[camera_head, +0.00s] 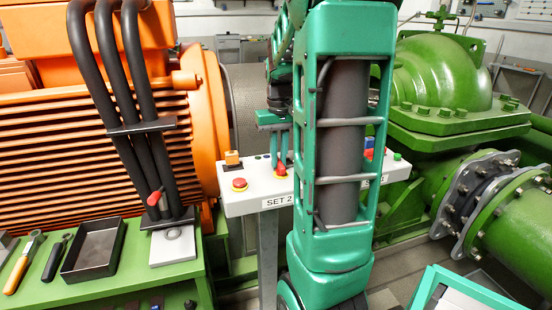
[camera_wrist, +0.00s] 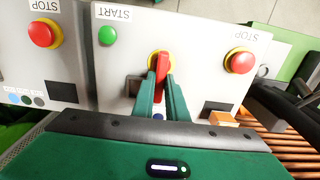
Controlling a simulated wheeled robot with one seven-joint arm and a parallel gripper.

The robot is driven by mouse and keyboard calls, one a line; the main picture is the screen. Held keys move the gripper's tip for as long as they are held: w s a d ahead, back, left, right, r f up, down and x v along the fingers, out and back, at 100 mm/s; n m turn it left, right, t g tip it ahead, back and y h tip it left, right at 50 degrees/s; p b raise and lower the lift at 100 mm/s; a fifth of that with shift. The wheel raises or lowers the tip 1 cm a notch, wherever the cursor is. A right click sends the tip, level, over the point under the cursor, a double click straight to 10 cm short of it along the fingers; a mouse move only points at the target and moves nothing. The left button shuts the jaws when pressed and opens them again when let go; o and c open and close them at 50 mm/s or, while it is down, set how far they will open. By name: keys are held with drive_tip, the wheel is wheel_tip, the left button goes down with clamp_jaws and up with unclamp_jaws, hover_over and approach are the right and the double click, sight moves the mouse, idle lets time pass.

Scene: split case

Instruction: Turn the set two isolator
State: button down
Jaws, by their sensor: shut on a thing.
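The set two isolator is a red handle (camera_wrist: 163,67) on a yellow backing, on a pale grey control box (camera_head: 258,193) labelled SET 2. In the wrist view the handle points roughly up and down the picture. My gripper (camera_wrist: 162,82) is shut on it, with one green finger on each side. In the head view my gripper (camera_head: 281,158) comes down onto the red handle (camera_head: 281,170) from above. The fingers partly hide the handle's near end, and my arm covers much of the box's right side.
A red stop button (camera_head: 239,184) on yellow sits left of the isolator. A green start button (camera_wrist: 107,35) and another stop button (camera_wrist: 42,33) are close by in the wrist view. An orange motor (camera_head: 100,150) stands left, green pipework (camera_head: 440,90) right, and a green bench (camera_head: 110,280) front left.

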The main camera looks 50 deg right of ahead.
drive_tip(key=shift+w+r, duration=0.1)
drive_tip(key=shift+w, duration=0.1)
idle(0.3)
drive_tip(key=c, duration=1.8)
unclamp_jaws()
drive_tip(key=shift+o, duration=0.2)
drive_tip(key=shift+s, duration=0.1)
wheel_tip(320, 180, up, 11)
drive_tip(key=shift+f, duration=0.2)
drive_tip(key=shift+a, duration=0.1)
